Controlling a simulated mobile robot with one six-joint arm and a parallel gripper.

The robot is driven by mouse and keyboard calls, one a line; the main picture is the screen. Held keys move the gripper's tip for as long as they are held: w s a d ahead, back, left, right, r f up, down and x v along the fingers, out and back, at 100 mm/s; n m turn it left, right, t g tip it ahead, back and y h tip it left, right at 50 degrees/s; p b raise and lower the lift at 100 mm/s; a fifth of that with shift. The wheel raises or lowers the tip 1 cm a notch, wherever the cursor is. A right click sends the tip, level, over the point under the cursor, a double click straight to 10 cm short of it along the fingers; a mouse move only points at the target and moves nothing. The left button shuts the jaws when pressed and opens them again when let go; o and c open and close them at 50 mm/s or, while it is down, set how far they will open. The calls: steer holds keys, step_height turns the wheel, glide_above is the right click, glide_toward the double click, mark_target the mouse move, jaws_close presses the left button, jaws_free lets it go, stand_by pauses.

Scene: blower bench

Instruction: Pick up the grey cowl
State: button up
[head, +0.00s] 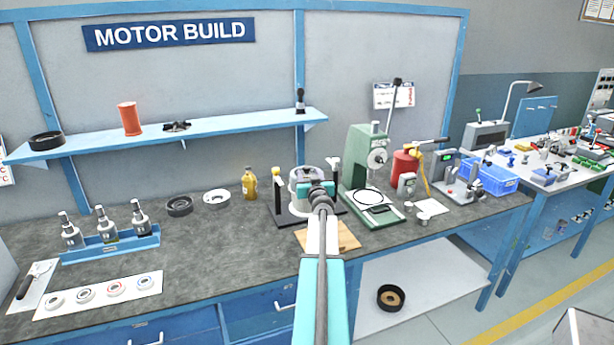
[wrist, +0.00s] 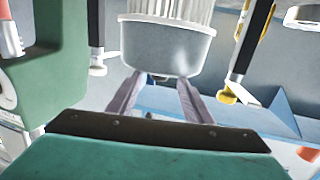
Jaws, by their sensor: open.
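A smooth light grey cap, which looks like the grey cowl (wrist: 165,45), sits against a finned body (wrist: 170,8) in the wrist view. In the head view the same round grey part (head: 303,174) stands in a black fixture (head: 288,217) with two posts, partly hidden by my gripper (head: 316,190). In the wrist view my gripper (wrist: 160,90) is open, its two fingers apart near the cap's edge. Nothing is seen held. Whether the fingers touch the cap I cannot tell.
The posts carry a yellow knob (wrist: 229,95) and a white knob (wrist: 97,67) close to either side of my fingers. A green press (head: 362,160) stands to the right, and a yellow bottle (head: 249,184) to the left. A wooden board (head: 345,238) lies in front.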

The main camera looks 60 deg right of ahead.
steer(key=shift+p+x, duration=0.35)
steer(key=shift+x, duration=0.9)
jaws_close()
